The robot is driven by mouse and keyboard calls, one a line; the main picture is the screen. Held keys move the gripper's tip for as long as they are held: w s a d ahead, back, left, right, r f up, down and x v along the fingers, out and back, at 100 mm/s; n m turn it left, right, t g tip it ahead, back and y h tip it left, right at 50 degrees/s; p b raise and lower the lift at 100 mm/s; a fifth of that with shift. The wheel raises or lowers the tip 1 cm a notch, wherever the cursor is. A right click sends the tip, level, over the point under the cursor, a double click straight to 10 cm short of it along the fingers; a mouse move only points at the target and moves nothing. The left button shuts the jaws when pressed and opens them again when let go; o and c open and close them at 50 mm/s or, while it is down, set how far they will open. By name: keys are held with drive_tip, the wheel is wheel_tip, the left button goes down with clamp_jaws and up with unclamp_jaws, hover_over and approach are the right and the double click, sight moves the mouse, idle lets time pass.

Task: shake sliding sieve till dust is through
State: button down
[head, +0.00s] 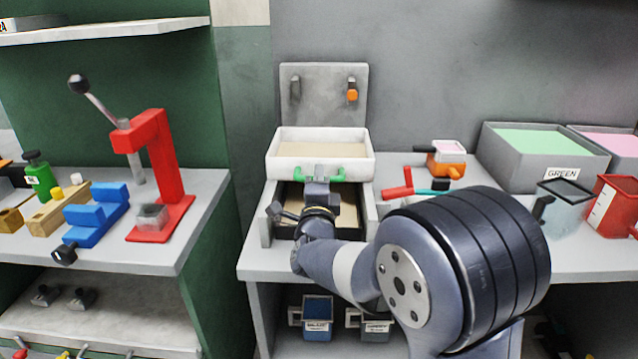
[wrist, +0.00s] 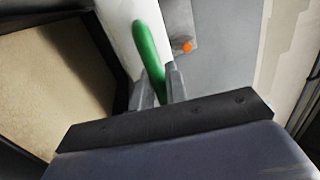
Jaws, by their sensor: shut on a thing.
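The sliding sieve is a white tray (head: 275,158) with a tan layer inside, on top of a grey frame in the head view. It has a green handle (head: 294,174) on its front. My gripper (head: 320,182) is at the front of the sieve, shut on the green handle. In the wrist view the fingers (wrist: 160,88) close around the green handle (wrist: 149,45). Below the sieve, a dark-edged pan (head: 348,215) shows a tan surface, partly hidden by my gripper. Whether dust is still falling cannot be told.
A grey backplate (head: 325,95) with an orange-tipped peg stands behind the sieve. An orange-and-white box (head: 446,155) and red and teal tools lie to the right. A green-filled bin (head: 530,142) stands farther right. A red press (head: 160,180) stands on the left bench.

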drive_tip(key=c, duration=1.5)
unclamp_jaws()
drive_tip(key=shift+w, duration=0.2)
drive_tip(key=s, duration=0.3)
drive_tip(key=s+f, duration=0.1)
drive_tip(key=s, duration=0.3)
drive_tip(key=s+f+b, duration=0.1)
drive_tip(key=s, duration=0.2)
drive_tip(key=shift+s+a, duration=0.2)
drive_tip(key=shift+s, duration=0.1)
